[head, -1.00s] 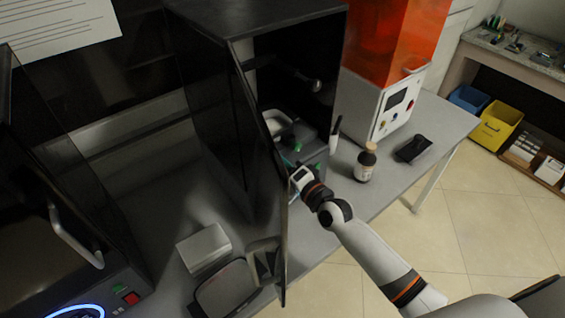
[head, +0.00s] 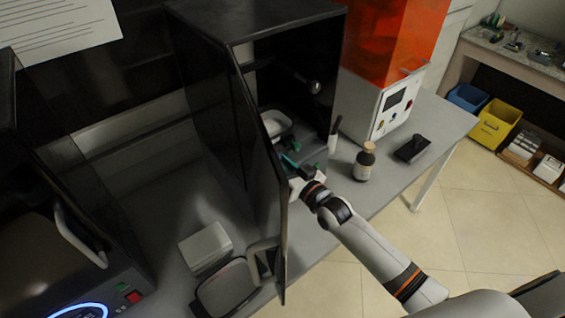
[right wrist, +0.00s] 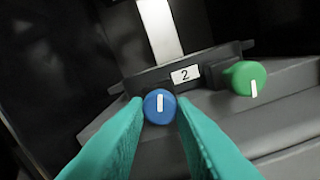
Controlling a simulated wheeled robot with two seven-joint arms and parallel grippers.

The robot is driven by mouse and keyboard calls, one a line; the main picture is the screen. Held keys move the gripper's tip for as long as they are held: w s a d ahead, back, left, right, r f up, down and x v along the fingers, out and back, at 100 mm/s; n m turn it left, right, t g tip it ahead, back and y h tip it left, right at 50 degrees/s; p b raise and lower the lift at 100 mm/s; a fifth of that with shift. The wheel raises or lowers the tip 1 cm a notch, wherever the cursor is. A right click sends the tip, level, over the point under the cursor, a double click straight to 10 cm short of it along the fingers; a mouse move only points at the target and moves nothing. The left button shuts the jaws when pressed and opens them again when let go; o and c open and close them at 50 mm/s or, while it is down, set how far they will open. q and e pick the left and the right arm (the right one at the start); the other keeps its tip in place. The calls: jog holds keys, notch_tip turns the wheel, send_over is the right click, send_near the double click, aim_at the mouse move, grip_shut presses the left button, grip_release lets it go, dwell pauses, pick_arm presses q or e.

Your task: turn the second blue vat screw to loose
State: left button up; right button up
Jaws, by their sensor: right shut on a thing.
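The blue vat screw (right wrist: 160,108) shows in the right wrist view, a round knob with a white mark that stands near upright. A label reading "2" (right wrist: 186,74) sits just right of and above it. My right gripper (right wrist: 160,112) has its teal fingers on both sides of the blue screw and is shut on it. In the head view my right gripper (head: 291,160) reaches into the open dark cabinet (head: 215,110), and the blue screw cannot be made out there. My left gripper is not in view.
A green knob (right wrist: 245,78) sits right of the label. The open cabinet door (head: 262,170) stands left of my right arm. A pale box (head: 205,247) stands left of the door.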

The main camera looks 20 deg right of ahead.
jog(key=shift+f+n, duration=0.1)
jog(key=shift+n, duration=0.5)
jog(key=o, duration=0.9)
jog(key=shift+o, duration=0.2)
jog(key=b+v, duration=0.2)
jog(key=v, duration=1)
jog(key=shift+b, duration=0.35)
